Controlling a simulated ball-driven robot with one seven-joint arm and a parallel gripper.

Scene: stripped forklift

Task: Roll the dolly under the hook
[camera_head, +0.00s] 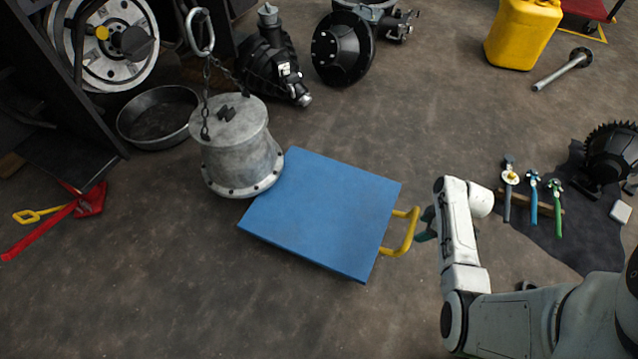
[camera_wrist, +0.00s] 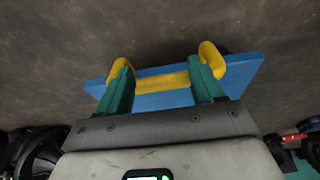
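The dolly is a flat blue platform (camera_head: 325,210) on the floor at mid-picture, with a yellow handle (camera_head: 411,232) on its right side. A steel hook or ring (camera_head: 200,32) hangs at upper left, with chains running down to a grey flanged metal drum (camera_head: 235,150). The drum overlaps the dolly's left corner in the picture; I cannot tell whether it hangs or rests. My gripper (camera_head: 427,226) is at the handle. In the wrist view its green fingers (camera_wrist: 163,87) are spread, with the yellow bar (camera_wrist: 162,82) crossing between them; contact is unclear.
A black pan (camera_head: 158,116) and dark machine frame stand at left. A red tool (camera_head: 60,215) lies at lower left. Gear parts (camera_head: 342,48) lie behind. Tools (camera_head: 533,197) on a dark mat lie right. Floor in front of the dolly is clear.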

